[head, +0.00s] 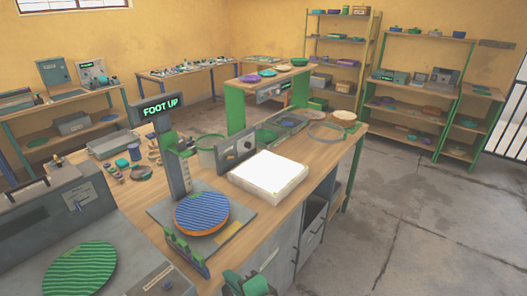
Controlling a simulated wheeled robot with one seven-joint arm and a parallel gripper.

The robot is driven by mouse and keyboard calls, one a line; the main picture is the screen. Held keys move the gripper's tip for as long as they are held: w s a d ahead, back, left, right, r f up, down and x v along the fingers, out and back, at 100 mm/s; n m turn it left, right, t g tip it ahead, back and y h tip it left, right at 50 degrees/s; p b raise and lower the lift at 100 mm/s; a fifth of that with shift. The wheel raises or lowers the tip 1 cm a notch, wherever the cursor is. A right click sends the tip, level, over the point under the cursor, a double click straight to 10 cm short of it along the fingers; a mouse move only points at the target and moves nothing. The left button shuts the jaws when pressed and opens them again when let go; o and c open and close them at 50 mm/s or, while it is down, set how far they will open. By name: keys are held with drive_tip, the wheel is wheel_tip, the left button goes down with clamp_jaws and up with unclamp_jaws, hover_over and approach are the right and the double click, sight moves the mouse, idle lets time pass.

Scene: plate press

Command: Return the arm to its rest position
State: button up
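A round plate with blue stripes and an orange rim (201,212) lies on the press's grey base. A green and dark shape (248,284) at the bottom edge, in front of the cabinet, is probably part of my arm or gripper. It is cut off by the frame, and no clear pair of fingertips shows. I see nothing held.
A white block (268,177) and a grey panel with a dial (237,150) stand right of the press. A green striped disc (80,269) lies at the lower left. Shelves (335,60) line the back wall. The floor (420,215) at right is clear.

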drive_tip(key=s+d+f+n+t+h, duration=0.1)
drive_tip(key=s+d+f+t+h, duration=0.35)
drive_tip(key=s+f, duration=0.75)
drive_tip(key=s+d+n+h, duration=0.1)
drive_tip(key=s+n, duration=0.3)
drive_tip(key=s, duration=0.5)
drive_tip(key=s+d+r+n+t+h, duration=0.1)
drive_tip(key=s+d+n+h, duration=0.1)
drive_tip(key=s+n, duration=0.3)
drive_tip(key=s, duration=0.4)
drive_tip(key=shift+s+d+r+n+h, duration=0.15)
drive_tip(key=shift+s+d+n+h, duration=0.1)
drive_tip(key=shift+s+n+h, duration=0.1)
